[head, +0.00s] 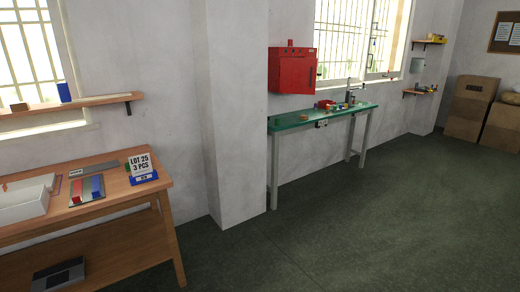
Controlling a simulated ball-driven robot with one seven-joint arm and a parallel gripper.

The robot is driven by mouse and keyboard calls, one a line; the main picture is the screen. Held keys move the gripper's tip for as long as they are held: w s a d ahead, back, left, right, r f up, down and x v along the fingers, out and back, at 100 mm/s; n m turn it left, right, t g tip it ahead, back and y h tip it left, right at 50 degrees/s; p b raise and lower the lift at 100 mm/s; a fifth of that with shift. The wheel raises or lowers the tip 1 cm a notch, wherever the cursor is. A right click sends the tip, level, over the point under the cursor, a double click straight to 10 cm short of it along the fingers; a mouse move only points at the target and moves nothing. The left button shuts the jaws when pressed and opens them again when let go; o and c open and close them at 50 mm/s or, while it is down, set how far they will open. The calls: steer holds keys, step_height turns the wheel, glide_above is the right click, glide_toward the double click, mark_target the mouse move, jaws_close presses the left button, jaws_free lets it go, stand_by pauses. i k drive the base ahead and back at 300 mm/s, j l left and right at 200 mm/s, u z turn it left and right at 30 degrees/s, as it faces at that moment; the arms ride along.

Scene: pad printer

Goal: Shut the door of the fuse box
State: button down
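A red box (292,72), which looks like the fuse box, hangs on the far wall above the left end of a green-topped bench. A small dark mark, perhaps a handle or lock, shows near the right edge of its front. It is too small to tell whether its door stands ajar or is shut. My gripper is not in view.
The green bench (290,123) carries small items and a stand. A wall pillar (232,120) juts out left of it. A wooden workbench (120,197) with a white tray and a lot sign stands at the near left. Cardboard boxes (470,107) stand far right. The dark floor (380,220) is clear.

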mark_target(297, 76)
steer(key=i, duration=2.25)
